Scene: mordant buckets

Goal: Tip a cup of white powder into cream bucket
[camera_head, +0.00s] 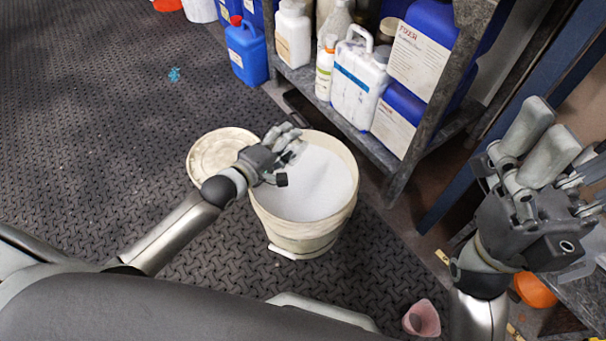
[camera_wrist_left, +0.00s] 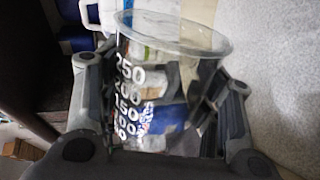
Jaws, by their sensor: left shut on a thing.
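The cream bucket (camera_head: 310,232) stands on the floor in the middle of the head view, with white powder (camera_head: 315,188) inside. My left gripper (camera_head: 290,138) is over the bucket's far left rim. The cup is hard to make out in the head view. My right gripper (camera_head: 540,140) is raised at the right, away from the bucket; its finger gap is unclear.
A round cream lid (camera_head: 217,158) lies left of the bucket. A shelf (camera_head: 400,175) with white bottles and blue canisters (camera_head: 420,50) stands behind and right. A blue jug (camera_head: 247,52) is on the floor. A pink cup (camera_head: 421,318) is near the bottom.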

